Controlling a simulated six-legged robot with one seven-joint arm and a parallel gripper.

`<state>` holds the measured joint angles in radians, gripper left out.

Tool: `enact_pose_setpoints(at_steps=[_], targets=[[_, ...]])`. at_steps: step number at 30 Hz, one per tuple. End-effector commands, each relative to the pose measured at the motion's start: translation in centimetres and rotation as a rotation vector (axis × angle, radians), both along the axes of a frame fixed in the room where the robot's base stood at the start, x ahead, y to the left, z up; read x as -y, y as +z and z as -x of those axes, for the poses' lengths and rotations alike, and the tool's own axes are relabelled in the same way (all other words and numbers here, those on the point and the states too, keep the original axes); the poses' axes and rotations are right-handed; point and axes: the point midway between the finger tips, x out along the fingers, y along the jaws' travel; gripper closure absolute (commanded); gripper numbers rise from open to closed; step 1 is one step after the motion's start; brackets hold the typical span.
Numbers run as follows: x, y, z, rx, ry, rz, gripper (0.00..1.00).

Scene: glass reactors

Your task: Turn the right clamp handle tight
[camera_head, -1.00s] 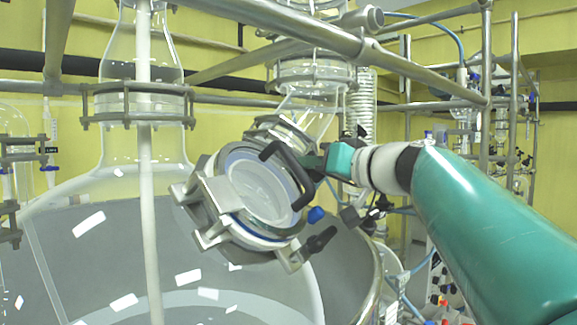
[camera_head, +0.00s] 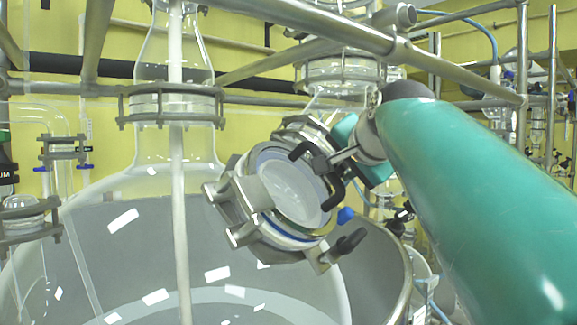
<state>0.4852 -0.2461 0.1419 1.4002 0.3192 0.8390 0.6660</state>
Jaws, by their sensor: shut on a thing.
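A round glass port with a metal clamp ring (camera_head: 235,215) sits on the big glass vessel in the middle of the view. A dark U-shaped grip (camera_head: 339,192) spans its lid on the right. My gripper (camera_head: 325,162), at the end of the teal arm, is at the upper right of the port. It is shut on a small black handle there, which I take for the right clamp handle; its exact outline is hard to separate from the grip and fingers.
A thick metal rail (camera_head: 330,30) crosses above the port and close to my arm. A glass neck with a clamp flange (camera_head: 172,104) stands to the left. A steel-rimmed vessel (camera_head: 398,285) lies below right.

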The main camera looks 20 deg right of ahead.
Motion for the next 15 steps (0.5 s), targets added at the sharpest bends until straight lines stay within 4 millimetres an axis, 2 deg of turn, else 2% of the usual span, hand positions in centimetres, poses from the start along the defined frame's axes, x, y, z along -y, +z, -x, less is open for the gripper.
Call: enact_pose_setpoints(at_steps=[15], targets=[[-0.15, -0.25, -0.07, -0.094, -0.117, -0.119, 1.00]])
